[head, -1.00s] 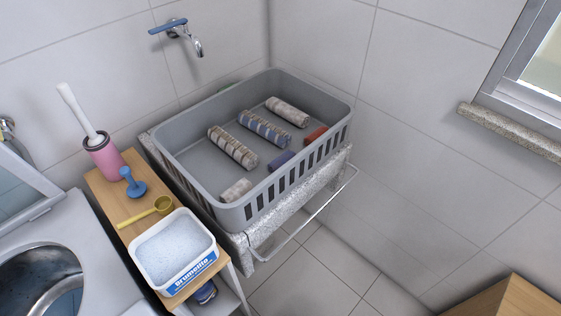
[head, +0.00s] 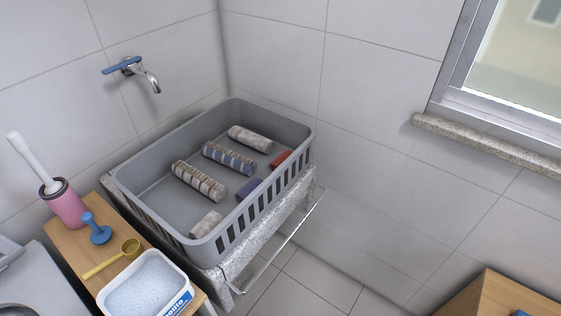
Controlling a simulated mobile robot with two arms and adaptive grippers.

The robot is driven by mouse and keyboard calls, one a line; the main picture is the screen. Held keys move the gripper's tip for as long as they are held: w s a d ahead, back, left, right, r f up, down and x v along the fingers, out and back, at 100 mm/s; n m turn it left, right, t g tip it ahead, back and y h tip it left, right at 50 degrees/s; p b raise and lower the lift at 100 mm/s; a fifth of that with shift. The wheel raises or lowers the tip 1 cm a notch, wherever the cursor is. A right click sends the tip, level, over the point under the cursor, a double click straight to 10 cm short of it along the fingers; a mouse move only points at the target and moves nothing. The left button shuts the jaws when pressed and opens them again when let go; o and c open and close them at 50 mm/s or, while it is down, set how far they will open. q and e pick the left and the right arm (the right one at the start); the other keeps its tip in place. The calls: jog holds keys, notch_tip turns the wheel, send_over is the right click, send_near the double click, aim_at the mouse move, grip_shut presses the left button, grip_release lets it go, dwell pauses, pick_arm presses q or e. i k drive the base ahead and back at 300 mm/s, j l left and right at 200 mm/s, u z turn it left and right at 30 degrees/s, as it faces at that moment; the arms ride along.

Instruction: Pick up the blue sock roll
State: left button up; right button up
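In the head view a grey slotted basket (head: 152,212) sits on the granite sink top and holds several rolls. A small plain dark-blue roll (head: 249,188) lies near the basket's right wall. A longer blue roll with pale bands (head: 229,157) lies near the middle, between two longer beige-grey banded rolls (head: 198,181) and (head: 250,139). A short red-brown roll (head: 281,158) lies at the right, and a short beige roll (head: 206,223) lies near the front. Neither of my grippers shows in the view.
A wooden shelf at the left bears a pink brush holder (head: 64,205), a blue plunger-like item (head: 96,230), a yellow scoop (head: 112,259) and a white tub of powder (head: 150,287). A metal rail (head: 275,252) runs along the sink front. A tap (head: 137,70) is on the wall.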

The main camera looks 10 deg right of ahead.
aim_at(243, 192)
jog(key=l+u, duration=0.35)
jog(key=k+l+u, duration=0.1)
jog(key=l+u, duration=0.25)
jog(key=k+l+u, duration=0.15)
jog(key=l+u, duration=0.25)
jog(key=k+l+u, duration=0.15)
jog(key=l+u, duration=0.2)
